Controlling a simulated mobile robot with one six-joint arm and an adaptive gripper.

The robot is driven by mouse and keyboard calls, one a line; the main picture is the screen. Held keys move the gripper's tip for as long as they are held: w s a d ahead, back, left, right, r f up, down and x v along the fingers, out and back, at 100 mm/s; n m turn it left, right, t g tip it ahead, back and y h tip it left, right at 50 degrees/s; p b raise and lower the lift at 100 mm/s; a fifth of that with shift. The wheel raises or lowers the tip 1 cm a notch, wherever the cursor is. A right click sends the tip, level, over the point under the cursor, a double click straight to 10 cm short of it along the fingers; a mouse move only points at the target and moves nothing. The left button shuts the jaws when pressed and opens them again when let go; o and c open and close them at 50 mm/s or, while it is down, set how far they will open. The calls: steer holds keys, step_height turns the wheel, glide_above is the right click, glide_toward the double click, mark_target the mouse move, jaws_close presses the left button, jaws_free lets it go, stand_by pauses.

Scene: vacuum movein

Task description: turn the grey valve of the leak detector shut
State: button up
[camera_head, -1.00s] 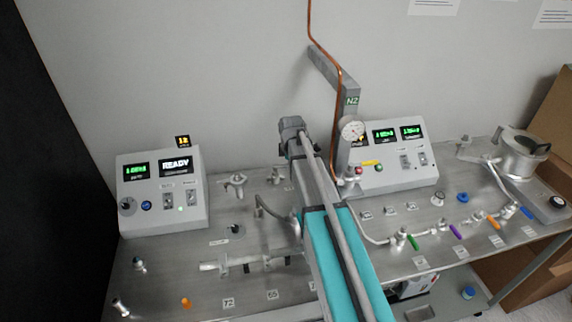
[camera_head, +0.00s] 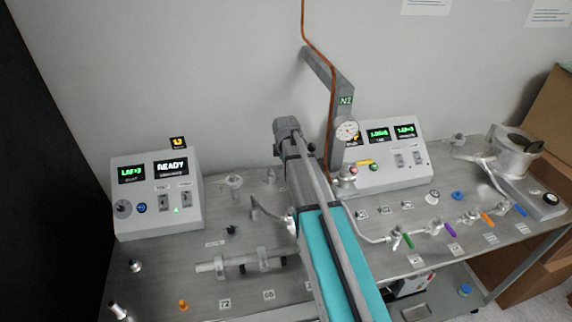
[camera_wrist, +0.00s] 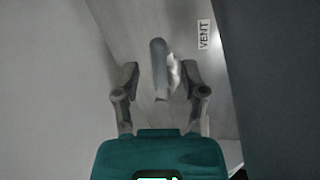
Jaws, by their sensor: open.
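In the wrist view, my gripper (camera_wrist: 160,72) is open, one finger on each side of a grey bar-shaped valve handle (camera_wrist: 158,60). A pale silvery valve body (camera_wrist: 173,76) shows beside the handle's right side. I cannot tell whether either finger touches the handle. The leak detector (camera_head: 156,195), a light grey box with green digits and a READY screen, stands at the left of the bench in the head view.
A VENT label (camera_wrist: 204,35) lies right of the handle. A second control box (camera_head: 385,165), a round gauge (camera_head: 346,131) and a copper pipe (camera_head: 333,90) stand behind my arm. Coloured valve handles, such as a green one (camera_head: 408,240), line the right side.

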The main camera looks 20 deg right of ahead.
steer(key=s+a+r+m+g+h+p, duration=0.15)
steer(key=s+r+p, duration=0.25)
steer(key=r+p, duration=0.4)
steer(key=s+a+r+m+g+p, duration=0.2)
steer(key=s+r+p, duration=0.3)
steer(key=r+p, duration=0.2)
steer(key=s+a+f+m+y+b, duration=0.1)
steer(key=s+a+f+m+b, duration=0.1)
steer(key=s+m, duration=0.4)
steer(key=s+a+f+m+t+y+b, duration=0.1)
steer(key=s+a+f+m+b, duration=0.2)
steer(key=s+m, duration=0.3)
steer(key=s, duration=0.3)
steer(key=shift+s+f, duration=0.25)
steer(key=shift+f, duration=0.05)
